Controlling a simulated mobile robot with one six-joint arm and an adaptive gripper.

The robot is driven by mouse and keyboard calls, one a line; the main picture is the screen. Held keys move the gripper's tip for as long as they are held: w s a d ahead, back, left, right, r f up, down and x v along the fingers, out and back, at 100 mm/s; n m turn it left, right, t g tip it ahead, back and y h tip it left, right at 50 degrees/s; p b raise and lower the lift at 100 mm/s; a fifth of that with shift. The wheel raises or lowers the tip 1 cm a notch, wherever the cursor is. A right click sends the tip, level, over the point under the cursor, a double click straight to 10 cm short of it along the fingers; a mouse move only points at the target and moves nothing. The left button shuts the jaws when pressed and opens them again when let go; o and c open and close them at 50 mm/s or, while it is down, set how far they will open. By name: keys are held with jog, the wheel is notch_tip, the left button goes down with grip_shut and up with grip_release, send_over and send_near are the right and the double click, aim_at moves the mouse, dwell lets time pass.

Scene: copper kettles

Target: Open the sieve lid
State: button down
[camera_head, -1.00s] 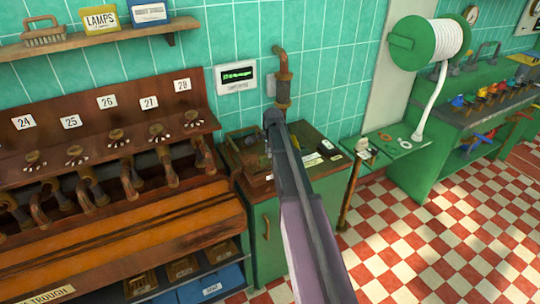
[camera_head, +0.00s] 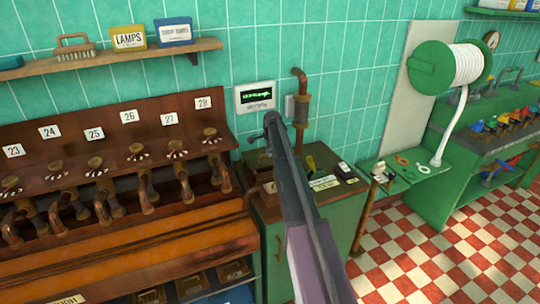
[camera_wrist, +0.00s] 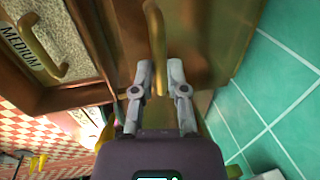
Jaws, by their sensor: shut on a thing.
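In the wrist view my gripper (camera_wrist: 160,66) has its two grey fingers on either side of a curved brass handle (camera_wrist: 155,28). The handle's lower end lies between the fingers and they are shut on it. The handle is on a brown, copper-coloured panel (camera_wrist: 205,35), which I take to be the sieve lid. Beside it at left is a speckled panel marked MEDIUM (camera_wrist: 25,55) with its own brass handle (camera_wrist: 50,65).
A teal tiled wall (camera_wrist: 275,95) is close on the right in the wrist view. In the head view, a wooden bench with copper spouts (camera_head: 130,200) stands left of the green cabinet (camera_head: 330,230). A vertical pipe (camera_head: 301,110) rises behind it. Checkered floor (camera_head: 410,240) is open at right.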

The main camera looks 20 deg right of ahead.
jog(key=c, duration=0.7)
grip_release()
jog(key=shift+d, duration=0.1)
